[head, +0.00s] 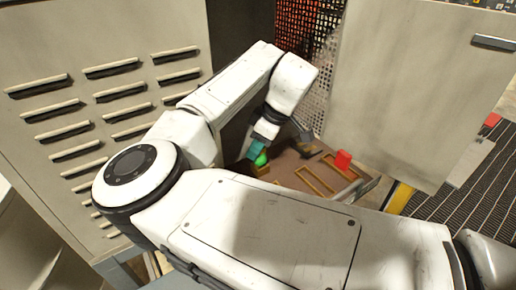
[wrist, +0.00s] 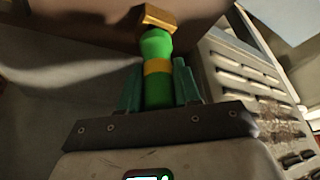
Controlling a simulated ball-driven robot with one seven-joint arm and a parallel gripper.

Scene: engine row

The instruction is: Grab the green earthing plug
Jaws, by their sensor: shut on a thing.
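The green earthing plug (wrist: 158,88) is a bright green cylinder with a yellow band around its middle and a brass-coloured end at the top of the wrist view. My gripper (wrist: 158,85) is shut on it, with one teal finger on each side of its body. In the head view the plug (head: 261,160) shows as a small green shape beside the teal fingers of my gripper (head: 256,150). It is over the brown tray (head: 345,195), at its left part. I cannot tell whether the brass end touches the surface near it.
A red block (head: 343,160) stands on the tray, by yellow rectangular outlines (head: 313,180). A louvred grey cabinet (head: 110,85) rises at the left. A pale open panel (head: 420,90) stands at the right. A perforated screen (head: 310,50) is behind my arm.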

